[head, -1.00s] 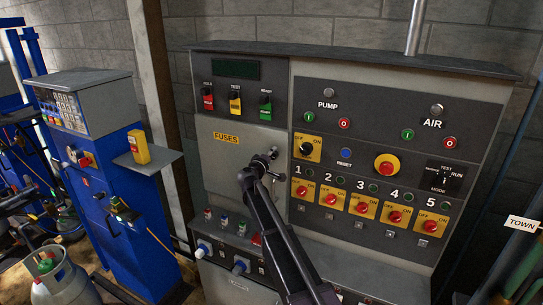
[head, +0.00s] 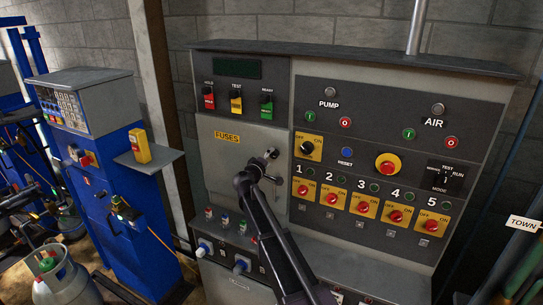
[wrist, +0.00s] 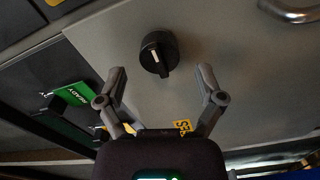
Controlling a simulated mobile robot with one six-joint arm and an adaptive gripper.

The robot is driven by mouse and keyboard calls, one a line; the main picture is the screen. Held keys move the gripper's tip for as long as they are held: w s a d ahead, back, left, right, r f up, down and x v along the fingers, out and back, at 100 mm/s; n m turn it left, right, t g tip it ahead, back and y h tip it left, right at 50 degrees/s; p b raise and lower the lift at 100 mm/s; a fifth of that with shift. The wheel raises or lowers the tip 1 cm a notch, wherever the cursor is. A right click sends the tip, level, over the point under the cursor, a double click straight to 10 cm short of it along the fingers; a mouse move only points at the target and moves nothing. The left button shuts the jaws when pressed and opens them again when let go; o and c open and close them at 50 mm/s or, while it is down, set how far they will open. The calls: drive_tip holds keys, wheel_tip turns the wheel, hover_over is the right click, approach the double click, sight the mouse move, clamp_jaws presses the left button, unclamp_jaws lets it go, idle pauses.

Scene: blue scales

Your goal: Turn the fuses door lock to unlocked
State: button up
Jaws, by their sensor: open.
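The fuses door (head: 225,165) is a grey panel with a yellow FUSES label (head: 227,137) on the left of the console. Its lock is a round black knob (wrist: 158,54) with a white mark, whose grip bar runs nearly vertically in the wrist view. In the head view the lock (head: 272,154) shows small at the door's right side, just beyond my gripper (head: 266,172). In the wrist view my gripper (wrist: 162,75) is open and empty, its fingers spread to the left and right of the knob, apart from it. I cannot tell whether the lock is locked.
Red, yellow and green switches (head: 236,102) sit above the door. A dark panel of buttons and red-yellow rotary switches (head: 362,206) is close on the right. Sockets (head: 241,264) project below. A metal handle (wrist: 292,12) shows at the upper right of the wrist view.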

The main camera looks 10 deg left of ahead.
drive_tip(key=v, duration=0.8)
drive_tip(key=shift+s, duration=0.4)
drive_tip(key=shift+a, duration=0.1)
drive_tip(key=s+d+f+m+g, duration=0.2)
drive_tip(key=s+d+f+g, duration=0.15)
drive_tip(key=d, duration=0.45)
drive_tip(key=s+d+f+m+g+h, duration=0.1)
drive_tip(key=s+d+f+m+g, duration=0.25)
drive_tip(key=d, duration=0.55)
drive_tip(key=s+d+f+m+g, duration=0.25)
drive_tip(key=s+d+f, duration=0.2)
drive_tip(key=d, duration=0.35)
drive_tip(key=s+d+f+m+g+y, duration=0.1)
drive_tip(key=s+d+f+g+y, duration=0.2)
drive_tip(key=s, duration=0.6)
drive_tip(key=s+d+f+m+g+y, duration=0.1)
drive_tip(key=s+d+f+g+y, duration=0.2)
drive_tip(key=s, duration=0.7)
drive_tip(key=shift+d+f+m+g+y+b, duration=0.35)
drive_tip(key=shift+f+g+y, duration=0.25)
drive_tip(key=shift+f+g, duration=0.2)
drive_tip(key=shift+c, duration=0.2)
